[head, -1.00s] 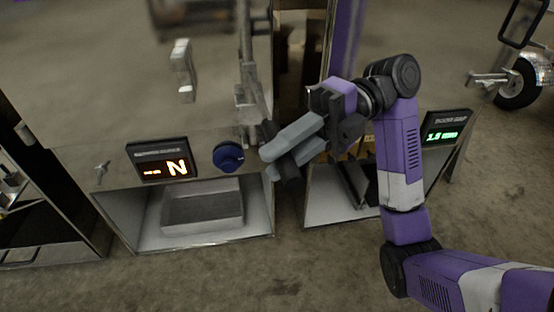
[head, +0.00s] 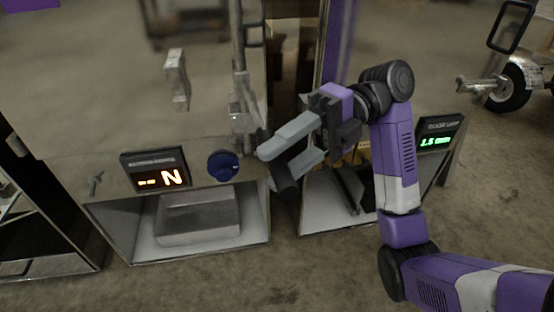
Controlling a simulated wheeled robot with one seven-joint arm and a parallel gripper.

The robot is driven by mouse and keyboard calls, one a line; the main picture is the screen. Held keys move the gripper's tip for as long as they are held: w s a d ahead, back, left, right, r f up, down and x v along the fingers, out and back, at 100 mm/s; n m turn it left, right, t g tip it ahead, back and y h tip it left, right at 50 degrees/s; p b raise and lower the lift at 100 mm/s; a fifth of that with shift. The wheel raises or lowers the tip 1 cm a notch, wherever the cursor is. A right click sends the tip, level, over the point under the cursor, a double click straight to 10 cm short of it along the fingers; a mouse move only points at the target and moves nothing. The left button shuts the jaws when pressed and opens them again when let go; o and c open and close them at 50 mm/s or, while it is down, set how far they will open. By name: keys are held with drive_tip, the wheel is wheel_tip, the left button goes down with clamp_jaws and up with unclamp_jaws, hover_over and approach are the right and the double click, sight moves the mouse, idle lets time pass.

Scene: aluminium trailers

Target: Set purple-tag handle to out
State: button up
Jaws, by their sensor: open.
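A door lever with a dark cylindrical grip (head: 284,179) hangs at the right edge of the left metal door, below a vertical latch rod (head: 240,85). The grip slants down and to the right. My gripper (head: 271,167) is open, its two grey fingers at the grip, one above the other. The grip's middle is partly hidden by the upper finger, and its lower end shows between and past the fingers. I cannot tell whether the fingers touch it. I see no purple tag on the lever; purple shows on a strip (head: 335,45) behind and on a panel (head: 30,4) at top left.
Left of the lever are a blue knob (head: 222,167), a display reading N (head: 155,170) and an open bay holding a metal box (head: 197,217). A green-lit display (head: 440,134) stands right of my arm. A wheeled trailer part (head: 515,85) is at far right.

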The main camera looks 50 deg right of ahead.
drive_tip(key=v, duration=0.6)
drive_tip(key=shift+d, duration=0.4)
drive_tip(key=shift+s+d+r, duration=0.1)
